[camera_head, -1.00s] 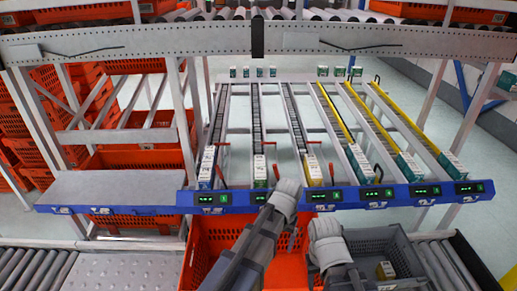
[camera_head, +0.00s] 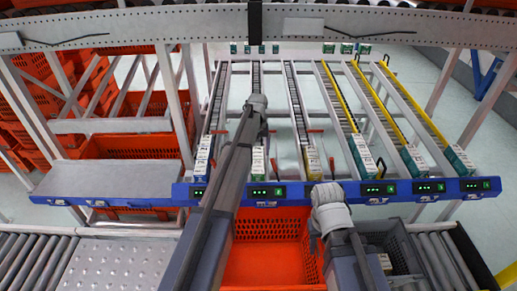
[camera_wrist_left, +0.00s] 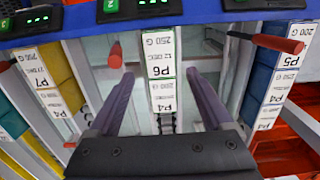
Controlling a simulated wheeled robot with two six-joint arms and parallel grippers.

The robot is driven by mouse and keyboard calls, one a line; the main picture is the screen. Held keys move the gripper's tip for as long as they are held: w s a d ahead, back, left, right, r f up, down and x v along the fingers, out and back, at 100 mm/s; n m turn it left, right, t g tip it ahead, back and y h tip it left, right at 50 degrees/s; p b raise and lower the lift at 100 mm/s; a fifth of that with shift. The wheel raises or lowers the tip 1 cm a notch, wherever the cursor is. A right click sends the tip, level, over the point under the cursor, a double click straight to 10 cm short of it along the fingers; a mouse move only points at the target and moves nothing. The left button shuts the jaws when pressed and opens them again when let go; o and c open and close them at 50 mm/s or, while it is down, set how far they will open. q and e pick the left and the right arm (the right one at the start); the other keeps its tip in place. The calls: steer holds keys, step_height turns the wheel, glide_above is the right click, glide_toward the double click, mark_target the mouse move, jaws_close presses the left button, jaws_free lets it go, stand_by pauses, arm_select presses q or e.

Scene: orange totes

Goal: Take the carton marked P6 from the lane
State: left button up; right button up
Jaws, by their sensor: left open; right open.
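The carton marked P6 (camera_wrist_left: 161,62) is white-topped and stands at the front end of its lane, against the blue rail (camera_wrist_left: 205,15). In the head view the front carton of the second lane from the left (camera_head: 258,160) appears to be the same one. My left gripper (camera_wrist_left: 163,100) is open over that lane, its two fingers on either side of the line of cartons and apart from them. A label reading P4 shows just behind P6. In the head view my left gripper (camera_head: 257,103) hides part of the lane. My right gripper (camera_head: 325,215) is open and empty in front of the rail.
Neighbouring cartons are marked P7 (camera_wrist_left: 45,85) and P4 (camera_wrist_left: 275,85). Red levers (camera_wrist_left: 115,52) stick up between lanes. An orange tote (camera_head: 270,228) and a grey tote (camera_head: 400,240) holding a carton stand before the rail. A bare metal shelf (camera_head: 110,180) lies left.

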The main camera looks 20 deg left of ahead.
mark_target(258, 166)
arm_select(q)
steer(key=shift+s+f, duration=0.1)
steer(key=shift+s, duration=0.05)
step_height(258, 166, down, 12)
steer(key=b, duration=1.2)
steer(key=shift+r, duration=0.2)
